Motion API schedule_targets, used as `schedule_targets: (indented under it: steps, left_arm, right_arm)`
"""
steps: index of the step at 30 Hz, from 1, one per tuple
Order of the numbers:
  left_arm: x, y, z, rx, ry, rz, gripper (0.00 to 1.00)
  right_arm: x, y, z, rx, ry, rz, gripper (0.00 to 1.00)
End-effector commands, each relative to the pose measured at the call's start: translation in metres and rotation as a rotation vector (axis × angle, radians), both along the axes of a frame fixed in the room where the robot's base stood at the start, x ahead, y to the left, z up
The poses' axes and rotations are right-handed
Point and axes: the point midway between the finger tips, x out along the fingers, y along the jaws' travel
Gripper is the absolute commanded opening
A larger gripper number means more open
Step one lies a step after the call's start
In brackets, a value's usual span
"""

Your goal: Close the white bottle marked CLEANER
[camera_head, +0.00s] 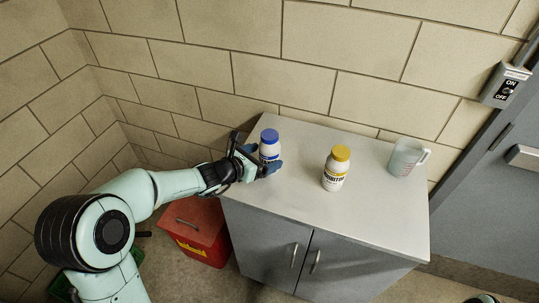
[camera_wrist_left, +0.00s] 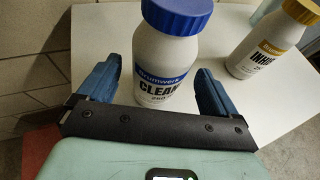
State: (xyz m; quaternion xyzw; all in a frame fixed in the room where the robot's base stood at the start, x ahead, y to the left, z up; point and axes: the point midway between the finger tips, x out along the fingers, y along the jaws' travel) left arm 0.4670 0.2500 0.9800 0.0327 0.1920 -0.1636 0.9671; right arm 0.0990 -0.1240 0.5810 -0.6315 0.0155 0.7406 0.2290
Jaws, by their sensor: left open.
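The white bottle marked CLEANER (camera_head: 269,146) has a blue cap (camera_head: 270,136) and a blue label band. It stands upright near the back left edge of the cabinet top; in the left wrist view its body (camera_wrist_left: 163,60) fills the middle. The blue cap (camera_wrist_left: 178,14) sits on top of it there, its upper part cut off by the frame; I cannot tell how tightly it sits. My left gripper (camera_head: 261,163) is open, its blue fingers on either side of the bottle body, below the cap. In the left wrist view a gap shows beside each finger.
A white bottle with a yellow cap (camera_head: 336,167), marked INHIBITOR, stands to the right. A clear jug (camera_head: 406,157) stands farther right. The grey cabinet (camera_head: 330,210) has free room on its front top. A red box (camera_head: 198,228) is on the floor left; a brick wall stands behind.

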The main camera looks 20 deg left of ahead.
Motion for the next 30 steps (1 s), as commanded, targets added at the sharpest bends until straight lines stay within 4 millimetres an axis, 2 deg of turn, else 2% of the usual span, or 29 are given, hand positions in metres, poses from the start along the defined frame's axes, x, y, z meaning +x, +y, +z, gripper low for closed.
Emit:
schedule_targets:
  steps: [3,6,18,20,21,24,25,26,30]
  left_arm:
    - [0.017,-0.007,-0.007,-0.001,0.001,-0.003,0.93]
    - [0.026,-0.010,-0.011,0.000,0.001,-0.002,0.93]
    - [0.029,-0.010,-0.012,0.000,0.000,0.000,0.93]
    - [0.029,-0.010,-0.012,0.000,0.000,0.000,0.73]
    - [0.029,-0.010,-0.012,0.000,0.000,0.000,0.60]
    - [0.029,-0.010,-0.012,0.000,0.000,0.000,0.33]
    - [0.029,-0.010,-0.012,0.000,0.000,0.000,0.33]
    - [0.029,-0.010,-0.011,0.000,-0.001,0.000,0.28]
    - [0.029,-0.010,-0.011,-0.001,-0.002,0.000,0.28]
  right_arm:
    - [0.002,0.000,0.004,0.000,-0.002,0.000,1.00]
    - [0.002,0.000,0.004,0.000,-0.002,0.000,1.00]
    - [0.002,0.000,0.004,0.000,-0.002,0.000,1.00]
    - [0.002,0.000,0.004,0.000,-0.002,0.000,1.00]
    - [0.002,0.000,0.004,0.000,-0.002,0.000,1.00]
    - [0.002,0.000,0.004,0.000,-0.002,0.000,1.00]
    - [0.002,0.000,0.004,0.000,-0.002,0.000,1.00]
    - [0.002,0.000,0.004,0.000,-0.002,0.000,1.00]
    - [0.002,0.000,0.004,0.000,-0.002,0.000,1.00]
